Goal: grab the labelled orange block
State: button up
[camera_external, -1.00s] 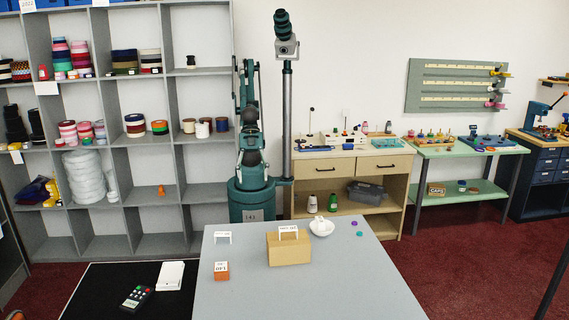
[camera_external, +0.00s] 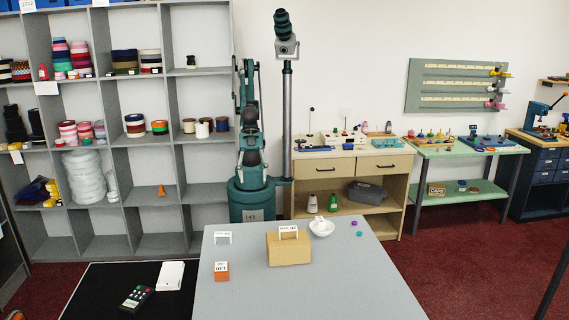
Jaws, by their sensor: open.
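The small orange block (camera_external: 221,276) sits on the grey table (camera_external: 330,300), left of the middle and toward the camera. A white label card (camera_external: 221,266) with dark print stands at its top; the print is too small to read surely. My gripper (camera_external: 251,158) is at the end of my folded teal arm, above my base behind the table's far edge. It is open, small and dark in this view, with nothing seen in it. It is well apart from the orange block.
A larger tan block (camera_external: 289,251) with a white label holder (camera_external: 288,232) stands right of the orange block. A white bowl (camera_external: 321,227) and small purple and teal discs lie farther right. Another white label holder (camera_external: 222,238) stands behind the orange block. The table's front is clear.

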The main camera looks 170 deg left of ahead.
jog(key=w+d+r+n+g+p, duration=0.2)
jog(key=w+r+n+p, duration=0.4)
jog(key=w, duration=0.6)
jog(key=n+g+h+p, duration=0.2)
jog(key=n+g+p, duration=0.3)
jog(key=n+p, duration=0.55)
send_over(222, 266)
jog(key=a+b, duration=0.1)
jog(key=shift+n, duration=0.65)
jog(key=f, duration=0.9)
jog(key=shift+s+a, duration=0.2)
jog(key=shift+s, duration=0.05)
jog(key=shift+w+d+f, duration=0.15)
jog(key=shift+w+f, duration=0.15)
jog(key=shift+f, duration=0.3)
jog(key=shift+d+f, duration=0.2)
jog(key=shift+f, duration=1.05)
